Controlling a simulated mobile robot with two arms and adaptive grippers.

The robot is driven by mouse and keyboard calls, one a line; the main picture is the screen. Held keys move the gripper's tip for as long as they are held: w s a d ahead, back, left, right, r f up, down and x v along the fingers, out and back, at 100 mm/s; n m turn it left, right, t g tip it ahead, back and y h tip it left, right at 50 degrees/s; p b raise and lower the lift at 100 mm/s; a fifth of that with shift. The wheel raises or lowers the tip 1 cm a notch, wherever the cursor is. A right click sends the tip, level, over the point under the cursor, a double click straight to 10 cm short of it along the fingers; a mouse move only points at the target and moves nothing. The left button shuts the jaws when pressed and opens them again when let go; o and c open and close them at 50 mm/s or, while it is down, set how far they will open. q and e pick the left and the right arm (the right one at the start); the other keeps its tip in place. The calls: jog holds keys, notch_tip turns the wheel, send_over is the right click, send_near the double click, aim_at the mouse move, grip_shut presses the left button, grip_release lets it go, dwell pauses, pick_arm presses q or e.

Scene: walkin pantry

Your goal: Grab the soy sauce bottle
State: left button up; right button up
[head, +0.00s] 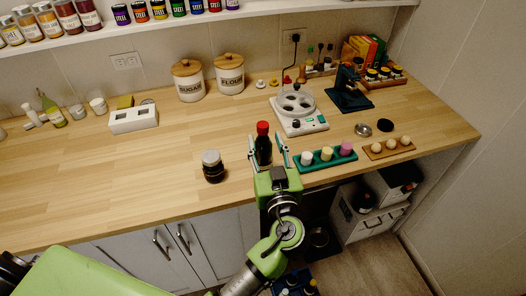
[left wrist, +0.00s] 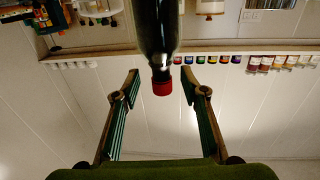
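The soy sauce bottle (head: 264,151), dark with a red cap, stands upright near the front edge of the wooden counter (head: 150,190). My left gripper (head: 267,146) is open, with its fingers on either side of the bottle in the head view. In the left wrist view the picture is upside down, and the dark bottle (left wrist: 156,25) with its red cap (left wrist: 162,84) shows between the fingertips of the open left gripper (left wrist: 161,90). Gaps show on both sides of the cap, and no contact is visible. My right gripper is not in view.
A dark jar (head: 213,170) with a pale lid stands left of the bottle. A green tray (head: 318,166) with small cups lies close to the right. The counter left of the jar is clear.

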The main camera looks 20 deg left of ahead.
aim_at(264, 136)
pick_arm(q)
jog(key=p+x, duration=0.1)
jog(key=x, duration=0.2)
jog(key=shift+w+a+r+p, duration=0.1)
jog(key=shift+w+a+p, duration=0.15)
jog(key=shift+p, duration=0.1)
jog(key=shift+w, duration=0.2)
jog(key=shift+s, duration=0.1)
grip_shut()
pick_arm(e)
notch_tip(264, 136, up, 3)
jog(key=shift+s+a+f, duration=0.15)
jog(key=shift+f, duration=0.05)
